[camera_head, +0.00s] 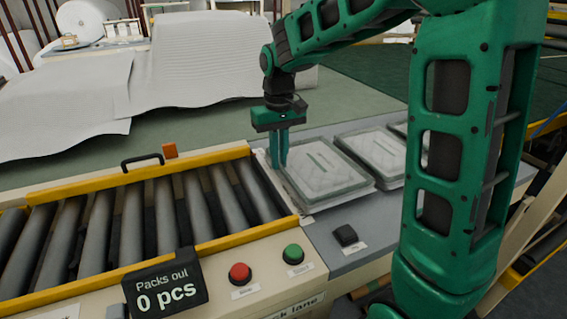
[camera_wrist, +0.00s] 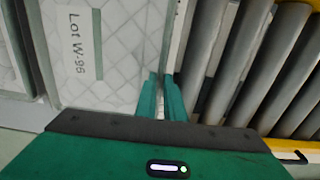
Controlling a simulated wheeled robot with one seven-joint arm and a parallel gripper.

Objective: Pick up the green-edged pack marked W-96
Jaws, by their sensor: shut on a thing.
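The quilted white pack (camera_head: 322,172) with a green strip lies flat at the left end of the grey table, beside the roller lane. My gripper (camera_head: 279,160) points down at the pack's left edge in the head view. In the wrist view my gripper (camera_wrist: 161,82) has its two green fingers close together, shut on that edge. The pack looks flat on the table; I cannot tell any lift.
Another pack (camera_head: 372,150) lies just to the right, with a further one partly hidden behind my arm. The roller lane (camera_head: 150,215) with yellow rails adjoins on the left. Red (camera_head: 240,273) and green (camera_head: 293,254) buttons and a "0 pcs" display (camera_head: 165,290) stand in front.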

